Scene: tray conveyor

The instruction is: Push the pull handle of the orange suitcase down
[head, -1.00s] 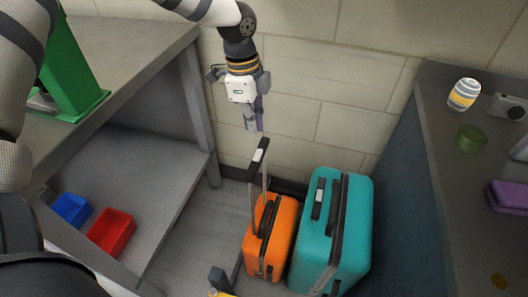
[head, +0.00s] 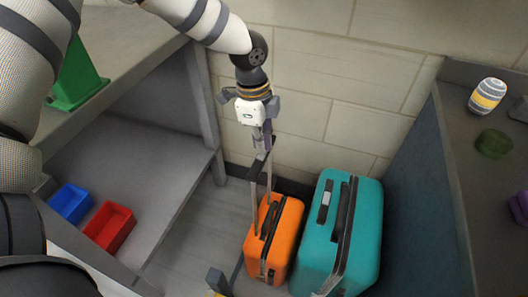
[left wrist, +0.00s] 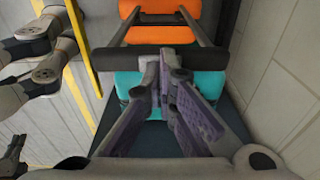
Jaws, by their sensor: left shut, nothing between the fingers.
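The orange suitcase (head: 283,240) stands upright on the floor, left of a teal suitcase. Its pull handle (head: 256,171) is up, with two grey rods rising from the top and a dark grip across them. My left gripper (head: 264,146) is shut and empty, pointing down at the grip from above. In the left wrist view the purple-padded fingers (left wrist: 168,85) overlap the dark handle bar (left wrist: 120,59), and the orange suitcase (left wrist: 160,35) shows beyond it. The fingertips look at or just above the grip; contact is hard to tell.
The teal suitcase (head: 365,235) stands close on the right, also in the left wrist view (left wrist: 127,82). A wall is behind. A grey shelf unit with blue (head: 71,203) and red (head: 109,227) bins stands left; a dark counter (head: 470,170) stands right.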

